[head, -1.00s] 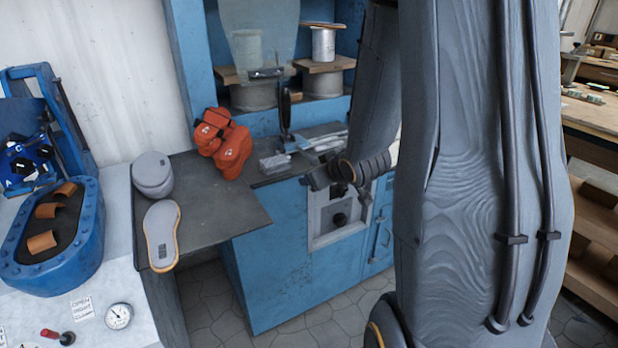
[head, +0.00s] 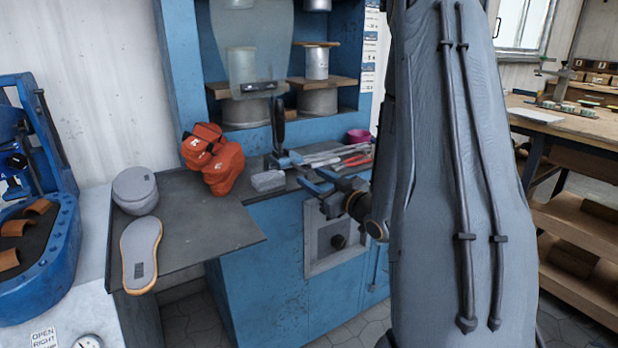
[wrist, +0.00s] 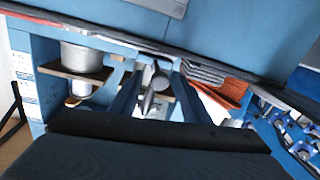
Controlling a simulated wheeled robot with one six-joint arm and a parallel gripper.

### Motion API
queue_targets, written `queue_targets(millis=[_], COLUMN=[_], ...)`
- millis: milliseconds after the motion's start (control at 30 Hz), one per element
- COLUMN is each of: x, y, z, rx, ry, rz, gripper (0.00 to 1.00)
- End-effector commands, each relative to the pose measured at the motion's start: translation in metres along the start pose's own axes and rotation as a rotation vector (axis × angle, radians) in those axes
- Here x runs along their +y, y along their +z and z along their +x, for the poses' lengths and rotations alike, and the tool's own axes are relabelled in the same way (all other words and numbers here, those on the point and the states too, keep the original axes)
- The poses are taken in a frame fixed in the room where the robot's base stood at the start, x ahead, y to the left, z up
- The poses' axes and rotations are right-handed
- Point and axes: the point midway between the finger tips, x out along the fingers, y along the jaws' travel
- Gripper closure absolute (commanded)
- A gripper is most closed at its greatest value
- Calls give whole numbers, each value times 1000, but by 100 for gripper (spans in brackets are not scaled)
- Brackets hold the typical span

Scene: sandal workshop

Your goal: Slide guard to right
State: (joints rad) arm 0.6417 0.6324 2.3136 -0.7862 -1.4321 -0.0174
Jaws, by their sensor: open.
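The guard (head: 240,50) is a translucent, greenish-grey panel in front of the shelves of the blue cabinet in the head view. A dark bracket (head: 258,88) is at its lower edge. I cannot make out the guard clearly in the wrist view. My gripper (head: 318,187) is in front of the bench edge, below and to the right of the guard and apart from it. Its fingers, which also show in the wrist view (wrist: 156,95), are spread with nothing held. A grey pointed shape (wrist: 157,82) shows between them, beyond the fingertips.
An upright dark handle (head: 278,122) stands below the guard's right side. Orange-red objects (head: 213,160), a grey block (head: 268,181) and metal tools lie on the bench. Spools (head: 317,63) stand on the shelves. A sole (head: 140,253) lies at the left. A wooden workbench (head: 570,125) stands right.

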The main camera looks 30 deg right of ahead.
Motion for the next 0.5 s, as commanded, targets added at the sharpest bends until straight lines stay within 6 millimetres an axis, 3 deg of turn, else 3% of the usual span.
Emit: queue_targets(millis=[200,500], x=[0,0], y=[0,0], z=[20,22], rx=[0,-1], ry=[0,1], rz=[-1,0], gripper=[57,57])
